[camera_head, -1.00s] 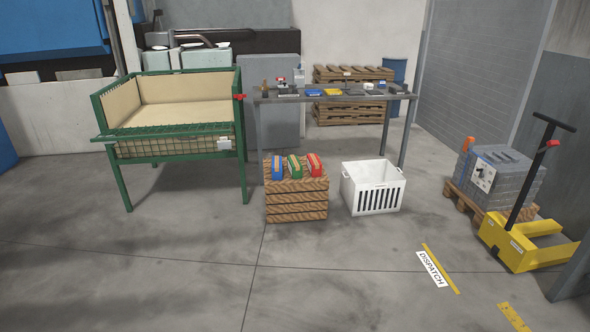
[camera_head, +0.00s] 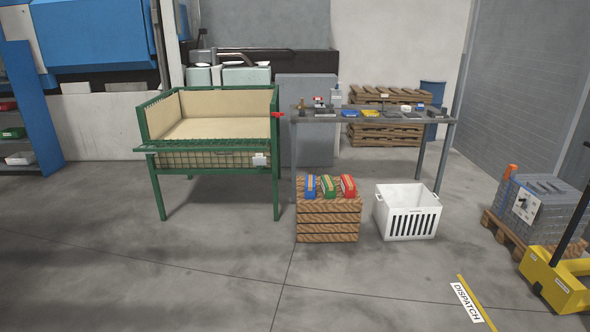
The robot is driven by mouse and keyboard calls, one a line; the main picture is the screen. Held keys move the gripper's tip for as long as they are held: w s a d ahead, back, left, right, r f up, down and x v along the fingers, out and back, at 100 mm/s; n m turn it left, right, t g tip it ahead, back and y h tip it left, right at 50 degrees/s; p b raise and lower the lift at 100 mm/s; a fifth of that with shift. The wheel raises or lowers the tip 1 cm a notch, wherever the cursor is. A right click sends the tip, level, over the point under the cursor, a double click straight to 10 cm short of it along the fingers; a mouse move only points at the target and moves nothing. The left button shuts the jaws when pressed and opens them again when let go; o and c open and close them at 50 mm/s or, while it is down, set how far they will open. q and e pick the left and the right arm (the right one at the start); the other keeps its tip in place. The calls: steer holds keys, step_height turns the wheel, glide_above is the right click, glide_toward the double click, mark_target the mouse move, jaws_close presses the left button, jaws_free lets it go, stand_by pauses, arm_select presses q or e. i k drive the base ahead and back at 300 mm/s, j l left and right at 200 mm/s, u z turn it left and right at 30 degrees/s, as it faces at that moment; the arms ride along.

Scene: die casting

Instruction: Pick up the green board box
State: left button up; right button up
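A large green metal-framed box (camera_head: 205,158) stands on legs left of centre. It has an open top, tan board lining and a mesh front with a small white label. A small green-and-tan item (camera_head: 328,187) also lies on a wooden stack (camera_head: 328,222) right of the large box, between a blue one (camera_head: 311,187) and a red one (camera_head: 348,186). I cannot tell from the picture which of the two green things is the green board box. Neither of my grippers shows in the head view.
A grey table (camera_head: 370,113) with small items stands behind the wooden stack. A white basket (camera_head: 408,222) sits to its right. A yellow pallet truck (camera_head: 555,282) and loaded pallet are at far right. Blue shelving (camera_head: 35,110) is at far left. The near floor is open.

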mark_target(328, 187)
steer(key=i, duration=3.3)
